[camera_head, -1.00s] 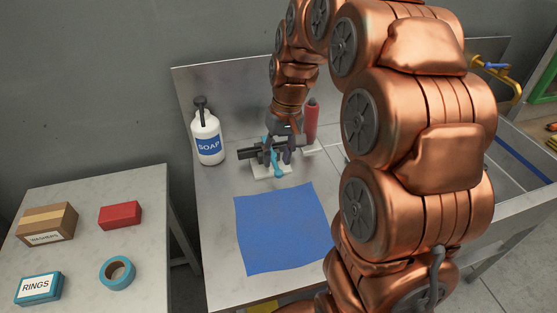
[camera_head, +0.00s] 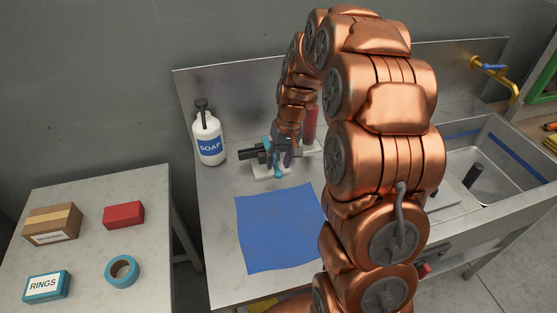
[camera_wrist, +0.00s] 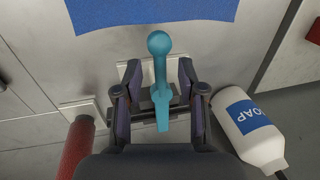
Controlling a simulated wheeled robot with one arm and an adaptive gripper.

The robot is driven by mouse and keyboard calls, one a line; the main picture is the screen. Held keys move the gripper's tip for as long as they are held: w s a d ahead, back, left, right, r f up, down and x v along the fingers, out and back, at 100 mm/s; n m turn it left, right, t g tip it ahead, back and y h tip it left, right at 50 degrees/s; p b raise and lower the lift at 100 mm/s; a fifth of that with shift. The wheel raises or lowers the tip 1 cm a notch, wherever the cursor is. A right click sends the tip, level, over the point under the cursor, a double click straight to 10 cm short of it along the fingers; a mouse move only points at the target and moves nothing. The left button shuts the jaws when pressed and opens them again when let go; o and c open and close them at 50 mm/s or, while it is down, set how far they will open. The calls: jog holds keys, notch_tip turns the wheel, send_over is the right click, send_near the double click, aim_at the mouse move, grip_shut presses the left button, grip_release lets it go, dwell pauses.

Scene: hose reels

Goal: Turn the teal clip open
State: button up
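The teal clip (camera_wrist: 160,75) has a round knob at its end and sits on a dark bar fixed to a white base plate (camera_wrist: 133,68). In the head view the clip (camera_head: 277,172) is partly hidden by my gripper. My gripper (camera_wrist: 158,75) is open, with one finger on each side of the clip's lever. A gap shows between each finger and the lever in the wrist view. In the head view my gripper (camera_head: 281,157) is low over the base plate, pointing down.
A soap bottle (camera_head: 209,138) stands left of the clip, and a red cylinder (camera_head: 310,124) stands to its right. A blue cloth (camera_head: 277,228) lies flat in front. A sink (camera_head: 490,160) is at the right. A side table (camera_head: 88,240) holds boxes and tape.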

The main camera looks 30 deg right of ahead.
jog(key=shift+a+f, duration=0.15)
jog(key=shift+f, duration=0.5)
jog(key=shift+c, duration=0.2)
grip_shut()
